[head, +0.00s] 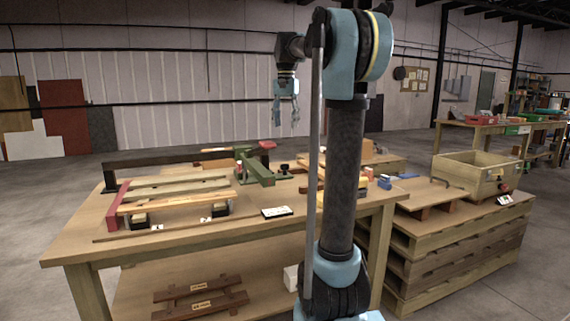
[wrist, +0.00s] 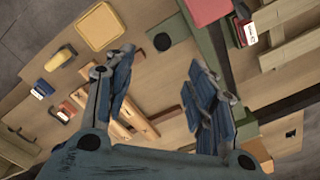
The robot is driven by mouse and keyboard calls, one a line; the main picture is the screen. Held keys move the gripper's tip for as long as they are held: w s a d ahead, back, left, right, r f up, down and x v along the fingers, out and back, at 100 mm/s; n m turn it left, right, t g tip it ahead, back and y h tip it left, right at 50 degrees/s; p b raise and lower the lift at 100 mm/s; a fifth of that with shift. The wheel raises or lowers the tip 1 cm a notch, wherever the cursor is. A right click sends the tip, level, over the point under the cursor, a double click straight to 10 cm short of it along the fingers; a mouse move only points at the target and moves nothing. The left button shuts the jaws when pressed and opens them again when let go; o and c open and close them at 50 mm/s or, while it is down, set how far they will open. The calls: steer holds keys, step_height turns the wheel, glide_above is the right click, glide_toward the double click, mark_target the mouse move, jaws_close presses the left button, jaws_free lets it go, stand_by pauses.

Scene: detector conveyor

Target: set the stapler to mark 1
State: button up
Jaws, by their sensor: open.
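My gripper (head: 286,112) is raised well above the workbench, fingers pointing down, open with nothing between them. In the wrist view its two spread fingers (wrist: 160,62) frame bare tabletop and part of a wooden piece. I cannot clearly make out a stapler. Small blue (wrist: 41,88) and red (wrist: 66,110) pieces with pale faces lie at the left of the wrist view, too small to identify. A blue piece (head: 384,183) also shows right of my arm in the head view. No mark 1 is readable; small white labels (head: 158,227) lie at the bench front.
The wooden workbench (head: 75,243) holds a red-and-green fixture (head: 256,168), wooden rails (head: 175,200) and a white sign (head: 276,212). A wooden crate (head: 470,178) stands on stacked timber at right. A yellow square block (wrist: 100,26) and black disc (wrist: 162,42) show in the wrist view.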

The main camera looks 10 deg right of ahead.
steer(key=f, duration=0.5)
steer(key=w+f, duration=0.1)
steer(key=f, duration=1.1)
steer(key=shift+w, duration=0.2)
jaws_close()
